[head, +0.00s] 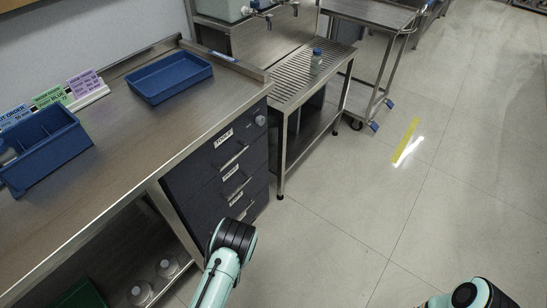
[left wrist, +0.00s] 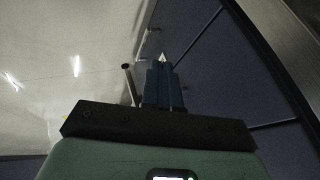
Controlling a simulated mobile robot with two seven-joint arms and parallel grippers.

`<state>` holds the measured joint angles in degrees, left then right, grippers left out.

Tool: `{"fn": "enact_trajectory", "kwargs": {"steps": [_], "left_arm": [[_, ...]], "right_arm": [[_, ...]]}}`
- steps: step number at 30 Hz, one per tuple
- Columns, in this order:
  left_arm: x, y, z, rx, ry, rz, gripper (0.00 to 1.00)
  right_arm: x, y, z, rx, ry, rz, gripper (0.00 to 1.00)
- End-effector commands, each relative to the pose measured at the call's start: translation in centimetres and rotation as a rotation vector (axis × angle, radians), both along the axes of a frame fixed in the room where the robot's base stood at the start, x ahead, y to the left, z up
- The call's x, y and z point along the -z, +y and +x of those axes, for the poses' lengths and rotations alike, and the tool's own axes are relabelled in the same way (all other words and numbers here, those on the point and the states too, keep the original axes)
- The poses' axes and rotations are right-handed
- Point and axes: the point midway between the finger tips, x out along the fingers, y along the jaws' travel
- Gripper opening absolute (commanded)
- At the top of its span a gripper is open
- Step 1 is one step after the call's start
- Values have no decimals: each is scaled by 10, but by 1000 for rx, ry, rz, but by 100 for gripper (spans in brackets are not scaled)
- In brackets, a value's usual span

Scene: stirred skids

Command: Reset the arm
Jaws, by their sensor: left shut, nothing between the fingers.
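My left arm (head: 222,262) comes up from the bottom of the head view, in front of the drawer unit, with its dark joint uppermost. Its gripper is hidden in the head view. In the left wrist view my left gripper (left wrist: 163,72) is shut and empty, its narrow blue-grey fingers together. Dark blue panels lie behind and to the right of it, and pale floor shows at the left. My right arm (head: 468,296) shows only in part at the bottom right of the head view; its gripper is out of view.
A steel workbench (head: 120,130) holds a blue tray (head: 168,78) and a blue divided bin (head: 45,150). Dark drawers (head: 235,165) stand beneath its end. A slatted steel table (head: 290,72) with a small bottle (head: 316,62) and a cart (head: 372,70) stand beyond. The floor at right is clear.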

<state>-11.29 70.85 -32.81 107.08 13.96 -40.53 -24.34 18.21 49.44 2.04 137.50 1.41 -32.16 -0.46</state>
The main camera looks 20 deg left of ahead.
Motion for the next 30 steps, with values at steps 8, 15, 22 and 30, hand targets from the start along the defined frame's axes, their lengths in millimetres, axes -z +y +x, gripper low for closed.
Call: {"fn": "enact_trajectory", "kwargs": {"steps": [8, 15, 22, 30], "left_arm": [[8, -8, -50, -153, 83, -157, 0], [-16, -68, -133, -444, 233, -531, 0], [-70, -116, -171, -579, 324, -765, 0], [-127, -127, -198, -568, 410, -763, 0]], "right_arm": [[0, 0, 0, 0, 0, 0, 0], [0, 0, 0, 0, -1, 0, 0], [-10, 1, -3, -3, 6, 4, 0], [-70, 13, -31, -32, 81, 37, 0]]}}
